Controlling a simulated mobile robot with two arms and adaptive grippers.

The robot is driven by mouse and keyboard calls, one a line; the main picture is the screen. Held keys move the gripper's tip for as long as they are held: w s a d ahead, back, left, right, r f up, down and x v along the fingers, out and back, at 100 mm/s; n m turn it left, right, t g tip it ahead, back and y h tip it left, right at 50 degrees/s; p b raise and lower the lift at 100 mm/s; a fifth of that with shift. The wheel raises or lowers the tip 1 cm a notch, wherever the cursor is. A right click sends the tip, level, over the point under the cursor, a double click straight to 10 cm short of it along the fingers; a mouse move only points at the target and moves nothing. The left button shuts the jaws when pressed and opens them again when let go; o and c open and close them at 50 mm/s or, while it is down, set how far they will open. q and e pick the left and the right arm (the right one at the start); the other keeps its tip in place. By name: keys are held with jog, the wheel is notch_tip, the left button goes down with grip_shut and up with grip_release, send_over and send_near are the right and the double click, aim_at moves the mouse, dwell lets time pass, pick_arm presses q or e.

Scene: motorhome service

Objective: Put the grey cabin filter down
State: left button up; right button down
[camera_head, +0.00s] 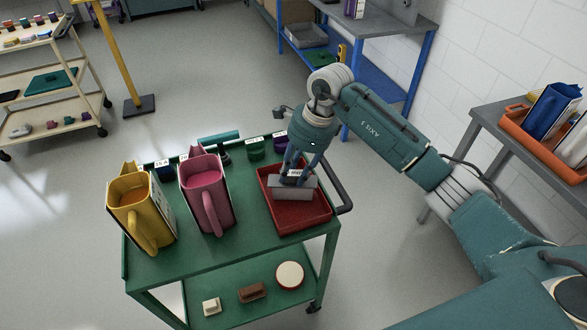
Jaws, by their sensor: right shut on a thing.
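The grey cabin filter (293,189) is a grey block over the red tray (293,218) on the right part of the green cart's top. My right gripper (296,176) comes down from above and is shut on the filter. I cannot tell whether the filter touches the tray floor or hangs just above it. The tray's front part looks empty; the part behind the gripper is partly hidden. My left gripper is not in view.
A yellow jug (128,205) and a pink jug (205,190) stand left of the tray on the green cart (180,262). Small green and purple items line its back edge. An orange tray (545,140) sits on a grey table at right.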

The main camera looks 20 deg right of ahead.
jog(key=shift+f, duration=0.1)
jog(key=c, duration=1.3)
grip_release()
jog(key=shift+c, duration=0.2)
jog(key=shift+r, duration=0.3)
jog(key=shift+d+r+b, duration=0.1)
jog(key=shift+r+b, duration=0.15)
jog(key=shift+b, duration=0.05)
jog(key=b+v, duration=0.3)
jog(key=v, duration=0.8)
jog(key=shift+r, duration=0.15)
